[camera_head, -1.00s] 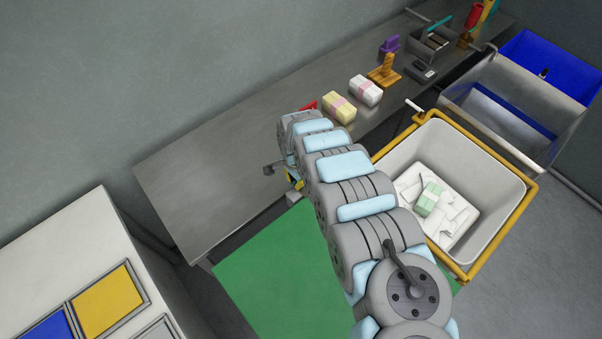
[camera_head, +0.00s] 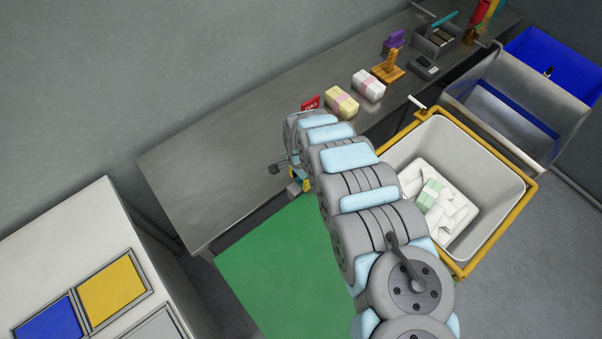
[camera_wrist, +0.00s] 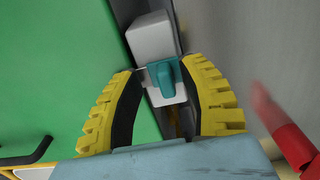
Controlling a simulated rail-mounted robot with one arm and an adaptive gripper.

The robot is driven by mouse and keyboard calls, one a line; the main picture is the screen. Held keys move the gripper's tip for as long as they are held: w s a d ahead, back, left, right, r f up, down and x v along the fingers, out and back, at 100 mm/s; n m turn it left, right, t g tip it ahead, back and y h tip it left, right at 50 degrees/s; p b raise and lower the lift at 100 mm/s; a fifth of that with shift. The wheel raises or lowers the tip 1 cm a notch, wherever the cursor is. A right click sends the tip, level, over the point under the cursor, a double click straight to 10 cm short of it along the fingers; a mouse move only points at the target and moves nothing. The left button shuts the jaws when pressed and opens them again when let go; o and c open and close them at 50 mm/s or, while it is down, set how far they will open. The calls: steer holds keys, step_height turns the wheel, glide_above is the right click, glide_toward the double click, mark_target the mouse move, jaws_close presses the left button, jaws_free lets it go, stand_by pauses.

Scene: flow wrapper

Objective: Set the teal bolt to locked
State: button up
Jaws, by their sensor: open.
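The teal bolt (camera_wrist: 165,77) shows in the wrist view as a short teal knob and crosspiece on a pale metal plate (camera_wrist: 160,97). A light grey block (camera_wrist: 152,37) sits just beyond it. My gripper (camera_wrist: 158,68) is open, its yellow, black-lined fingers on either side of the bolt near their tips. Nothing shows clearly pinched between them, and I cannot tell whether a finger touches the bolt.
The grey bench (camera_head: 210,165) is bare at left. Yellow (camera_head: 341,103) and white (camera_head: 368,86) packs and a red sign (camera_head: 311,103) stand along it. A yellow-rimmed bin (camera_head: 482,142) is right of my arm. Green floor (camera_head: 265,270) lies in front. A blurred red part (camera_wrist: 285,130) is right of my fingers.

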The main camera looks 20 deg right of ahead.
steer(key=shift+w+r, duration=0.15)
steer(key=shift+r, duration=0.8)
steer(key=shift+d+r, duration=0.1)
steer(key=shift+r, duration=0.6)
step_height(320, 180, up, 9)
steer(key=shift+f, duration=0.15)
